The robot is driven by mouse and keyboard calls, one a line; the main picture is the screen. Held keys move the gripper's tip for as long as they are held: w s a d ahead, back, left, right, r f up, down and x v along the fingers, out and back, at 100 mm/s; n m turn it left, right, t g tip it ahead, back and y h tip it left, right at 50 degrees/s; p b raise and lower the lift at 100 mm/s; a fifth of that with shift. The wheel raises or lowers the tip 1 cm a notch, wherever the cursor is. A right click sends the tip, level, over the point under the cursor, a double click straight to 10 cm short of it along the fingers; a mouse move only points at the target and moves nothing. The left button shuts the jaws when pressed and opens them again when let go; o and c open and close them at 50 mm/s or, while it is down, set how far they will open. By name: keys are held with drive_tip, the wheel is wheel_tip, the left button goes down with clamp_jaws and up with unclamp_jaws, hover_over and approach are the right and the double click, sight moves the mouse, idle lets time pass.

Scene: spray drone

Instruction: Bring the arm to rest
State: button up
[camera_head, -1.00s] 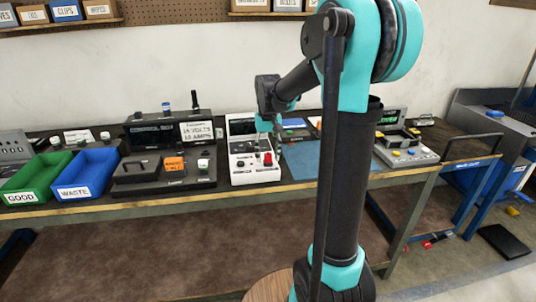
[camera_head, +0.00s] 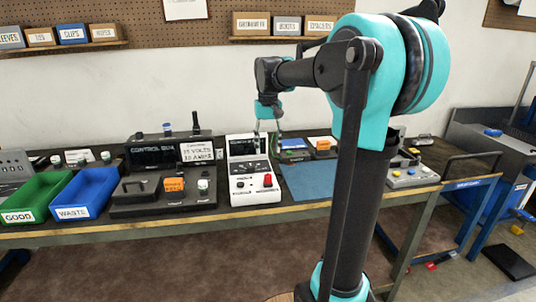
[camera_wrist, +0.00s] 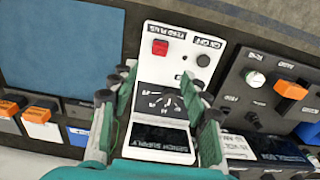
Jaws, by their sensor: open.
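My arm, black and teal, rises in front of the bench in the head view and bends left to my gripper (camera_head: 268,124). My gripper hangs above the back of the white bench supply unit (camera_head: 252,188), which has a red button or knob, small black knobs and a dial. In the wrist view my gripper (camera_wrist: 165,85) has its fingers spread apart, with nothing between them. The supply unit (camera_wrist: 190,42) lies below it, with its dial and dark screen seen between the fingers. From these views I cannot tell the exact height, but the gripper appears clear of the unit.
A black control box (camera_head: 150,206) is left of the supply unit. Beyond it stand a blue WASTE bin (camera_head: 88,198) and a green GOOD bin (camera_head: 25,205). A blue mat (camera_head: 305,182) lies to the right. Labelled boxes sit on wall shelves above.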

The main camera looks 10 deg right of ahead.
drive_tip(key=shift+r, duration=0.1)
idle(0.4)
drive_tip(key=s+d+f+t, duration=0.2)
drive_tip(key=s+f, duration=0.9)
drive_tip(key=f, duration=0.1)
drive_tip(key=s+d+f+t, duration=0.2)
drive_tip(key=s+f, duration=0.9)
drive_tip(key=f, duration=0.1)
drive_tip(key=shift+o, duration=0.2)
